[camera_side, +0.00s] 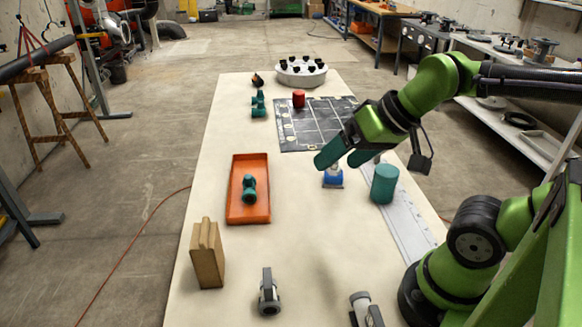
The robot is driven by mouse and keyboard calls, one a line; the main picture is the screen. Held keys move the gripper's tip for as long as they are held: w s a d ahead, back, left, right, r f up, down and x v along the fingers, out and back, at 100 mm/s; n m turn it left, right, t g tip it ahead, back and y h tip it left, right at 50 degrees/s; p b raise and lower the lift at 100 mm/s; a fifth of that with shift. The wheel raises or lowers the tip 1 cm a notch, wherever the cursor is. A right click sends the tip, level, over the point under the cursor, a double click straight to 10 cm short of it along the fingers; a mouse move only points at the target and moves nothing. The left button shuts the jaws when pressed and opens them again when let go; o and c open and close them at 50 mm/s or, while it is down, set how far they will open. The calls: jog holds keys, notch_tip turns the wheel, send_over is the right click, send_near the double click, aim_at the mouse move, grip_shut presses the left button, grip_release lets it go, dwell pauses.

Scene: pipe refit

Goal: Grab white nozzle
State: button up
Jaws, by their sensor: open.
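A small whitish piece (334,169), which looks like the nozzle, sits upright on a blue block (333,181) near the middle of the bench. Its upper part is close to or behind my fingers, so its shape is not clear. My gripper (341,163) is open, with its two teal fingers pointing down and left, just above the whitish piece. I cannot tell whether the fingers touch it. Nothing is visibly held.
A teal cylinder (384,184) stands close right of the blue block. An orange tray (235,212) holds a teal fitting (249,190). A dark grid mat (290,140) carries a red cylinder (298,99). A wooden block (207,262) and grey valve (268,296) are in front.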

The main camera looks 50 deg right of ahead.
jog(key=s+d+f+m+g+h, duration=0.1)
jog(key=s+d+f+h, duration=0.2)
jog(key=d, duration=1)
jog(key=s+d+f+m+h, duration=0.15)
jog(key=d+f+h, duration=0.3)
jog(key=d, duration=0.85)
jog(key=s+d+f+m+g+h, duration=0.15)
jog(key=d+f, duration=0.25)
jog(key=d, duration=0.9)
jog(key=w+a+n+t+y, duration=0.3)
jog(key=w+n+t, duration=0.1)
jog(key=t, duration=0.1)
jog(key=x, duration=1.7)
jog(key=shift+s+a+f, duration=0.1)
jog(key=shift+a, duration=0.15)
